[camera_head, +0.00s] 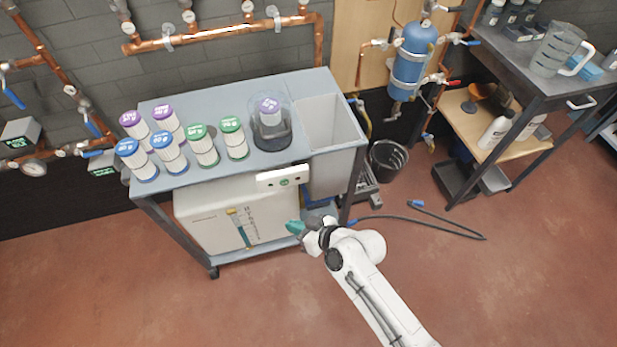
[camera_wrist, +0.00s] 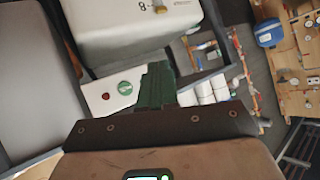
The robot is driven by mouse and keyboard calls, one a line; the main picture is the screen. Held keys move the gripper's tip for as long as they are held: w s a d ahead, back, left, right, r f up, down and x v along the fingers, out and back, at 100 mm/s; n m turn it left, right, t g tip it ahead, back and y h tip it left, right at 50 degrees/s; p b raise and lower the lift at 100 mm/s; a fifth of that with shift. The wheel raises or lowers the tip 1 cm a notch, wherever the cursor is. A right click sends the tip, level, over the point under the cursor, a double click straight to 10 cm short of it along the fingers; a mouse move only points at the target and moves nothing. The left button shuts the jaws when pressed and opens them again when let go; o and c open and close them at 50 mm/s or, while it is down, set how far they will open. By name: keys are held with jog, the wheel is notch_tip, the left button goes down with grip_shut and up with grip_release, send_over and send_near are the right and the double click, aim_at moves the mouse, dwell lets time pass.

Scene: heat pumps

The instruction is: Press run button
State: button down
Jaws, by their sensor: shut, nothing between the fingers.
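A small white control panel (camera_head: 283,177) is fixed at the front edge of the grey cart's top and carries a round green button (camera_head: 284,182). In the wrist view the same panel (camera_wrist: 111,103) shows the green button (camera_wrist: 125,87) with a white mark, and a smaller red button (camera_wrist: 105,97) beside it. My gripper (camera_head: 293,227) has teal fingers, shut and empty, in front of the cart and lower in the picture than the panel. In the wrist view my fingers (camera_wrist: 156,86) appear just right of the green button. Fingers and button look apart in the head view.
The cart top (camera_head: 218,177) holds several white canisters with purple, blue and green lids and a glass vessel (camera_head: 270,125). A white box unit (camera_head: 237,212) sits on the shelf below. A black bucket (camera_head: 387,160) and a hose lie right; the red floor in front is open.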

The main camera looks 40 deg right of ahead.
aim_at(284, 182)
jog(key=shift+w+d+f+m+t+h, duration=0.1)
jog(key=shift+w+d+m+t+h, duration=0.1)
jog(key=shift+d, duration=0.2)
jog(key=shift+w+d+m+t+h, duration=0.1)
jog(key=shift+d+t, duration=0.1)
jog(key=shift+d, duration=0.2)
jog(key=shift+w, duration=0.1)
jog(key=w+d+b, duration=0.2)
jog(key=w, duration=0.6)
jog(key=shift+d+b, duration=0.35)
jog(key=shift+d, duration=0.05)
jog(key=shift+w, duration=0.2)
dwell(1.3)
jog(key=shift+w+d+b, duration=0.15)
jog(key=shift+w+b, duration=0.1)
jog(key=shift+b, duration=0.05)
